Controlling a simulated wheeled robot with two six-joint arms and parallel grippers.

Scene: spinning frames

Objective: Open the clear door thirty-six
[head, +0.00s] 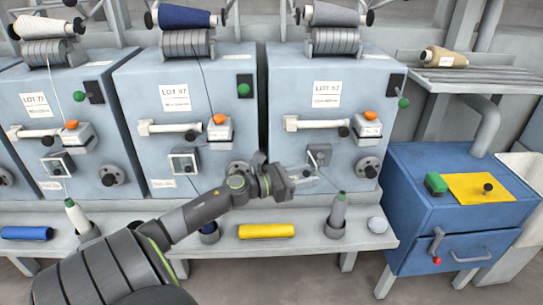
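Three blue-grey spinning units stand in a row, each with a small framed clear door low on its front. The right unit's clear door (318,155) is partly hidden by my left gripper (292,181), and a pale see-through edge shows beside the fingers. The middle unit's clear door (184,163) and the left unit's clear door (57,166) look shut. Small plates below these two are too small to read, so I cannot tell which door is thirty-six. My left gripper is at the right unit's door; its finger gap and any contact are unclear. My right gripper is out of view.
A blue cabinet (410,215) stands at the right. Black knobs (368,167) stick out beside the doors.

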